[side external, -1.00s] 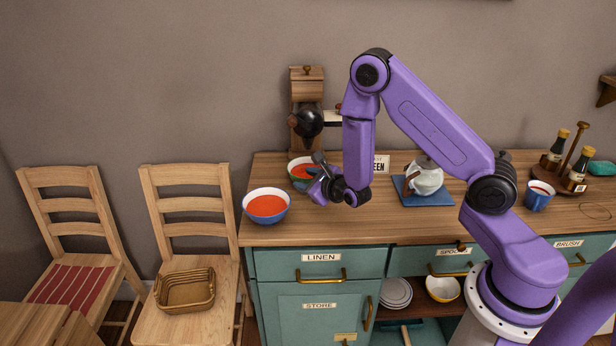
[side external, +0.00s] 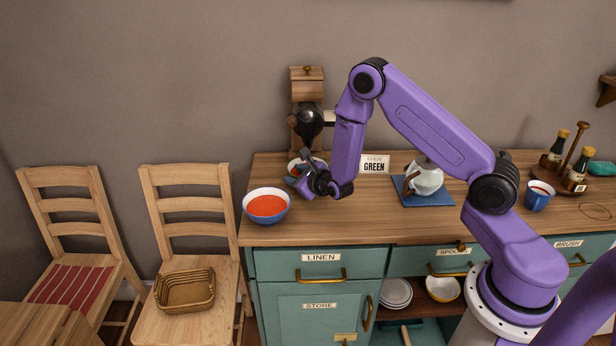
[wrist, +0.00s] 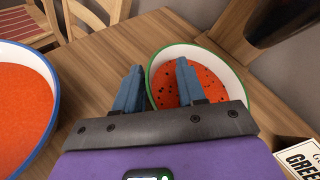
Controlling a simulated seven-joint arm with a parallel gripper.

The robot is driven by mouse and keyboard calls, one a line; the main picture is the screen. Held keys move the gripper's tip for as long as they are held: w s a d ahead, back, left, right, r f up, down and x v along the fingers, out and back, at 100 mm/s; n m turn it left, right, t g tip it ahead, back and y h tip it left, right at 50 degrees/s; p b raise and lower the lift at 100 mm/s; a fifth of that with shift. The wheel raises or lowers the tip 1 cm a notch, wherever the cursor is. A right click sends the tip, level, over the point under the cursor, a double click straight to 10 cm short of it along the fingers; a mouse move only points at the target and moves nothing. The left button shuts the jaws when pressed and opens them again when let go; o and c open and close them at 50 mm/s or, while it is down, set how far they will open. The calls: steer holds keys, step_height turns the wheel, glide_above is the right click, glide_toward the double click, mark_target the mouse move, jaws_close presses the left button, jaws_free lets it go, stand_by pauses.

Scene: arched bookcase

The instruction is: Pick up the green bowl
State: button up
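The green bowl shows in the wrist view with its green rim and white inner wall (wrist: 196,50). It holds red soup with dark specks. In the side view the bowl (side external: 291,164) stands near the back left of the counter, largely hidden behind my gripper (side external: 300,174). In the wrist view my gripper (wrist: 158,67) is open, with fingers apart at the bowl's left rim. The right finger appears over the inside of the bowl, the left finger outside it. I cannot tell whether either finger touches the bowl or how far below the rim they reach.
A blue-rimmed bowl of red soup (side external: 266,218) stands close by at the front left; it also shows in the wrist view (wrist: 51,80). A dark-knobbed wooden grinder (side external: 306,88) stands behind.

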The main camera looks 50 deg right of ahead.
jaws_close()
steer(key=shift+r, duration=0.1)
